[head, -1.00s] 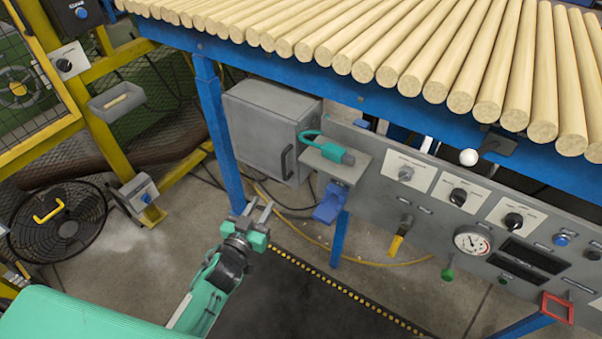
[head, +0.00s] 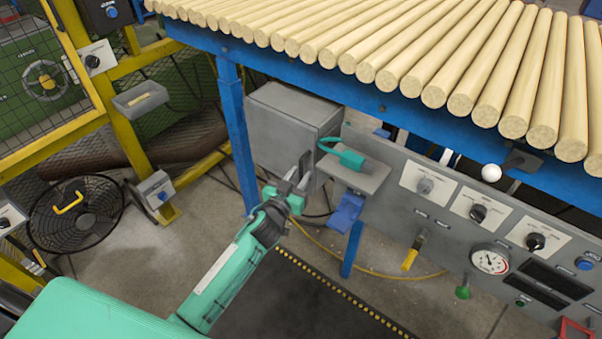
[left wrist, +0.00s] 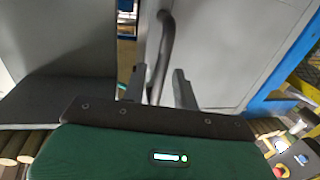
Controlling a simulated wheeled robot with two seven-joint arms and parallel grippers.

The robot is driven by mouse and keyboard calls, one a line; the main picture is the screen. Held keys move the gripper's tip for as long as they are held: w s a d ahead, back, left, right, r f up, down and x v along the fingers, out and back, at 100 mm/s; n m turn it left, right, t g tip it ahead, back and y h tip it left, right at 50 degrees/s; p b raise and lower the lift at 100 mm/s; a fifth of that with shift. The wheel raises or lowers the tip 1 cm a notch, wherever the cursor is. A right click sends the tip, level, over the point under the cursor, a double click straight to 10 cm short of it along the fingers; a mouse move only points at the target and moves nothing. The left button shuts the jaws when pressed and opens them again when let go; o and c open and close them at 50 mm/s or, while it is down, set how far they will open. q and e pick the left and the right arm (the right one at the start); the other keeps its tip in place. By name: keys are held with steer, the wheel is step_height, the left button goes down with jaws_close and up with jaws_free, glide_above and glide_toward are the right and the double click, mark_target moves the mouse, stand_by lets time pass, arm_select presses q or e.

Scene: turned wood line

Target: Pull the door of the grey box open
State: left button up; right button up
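The grey box (head: 282,124) stands under the blue table's left end, and its door (head: 318,152) appears closed in the head view. In the left wrist view the grey door surface (left wrist: 222,50) fills the right side. Its dark bar handle (left wrist: 164,48) runs down between my left gripper's fingers (left wrist: 158,88). The fingers are apart, with gaps visible beside the bar. In the head view my left gripper (head: 298,180) is at the door's front and hides most of the handle. My right gripper is not in view.
A control panel (head: 440,220) extends right. Open floor (head: 215,225) lies in front.

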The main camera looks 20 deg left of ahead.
arm_select(q)
steer(key=shift+w+d, duration=0.15)
steer(key=shift+w, duration=0.65)
jaws_close()
steer(key=shift+s, duration=0.15)
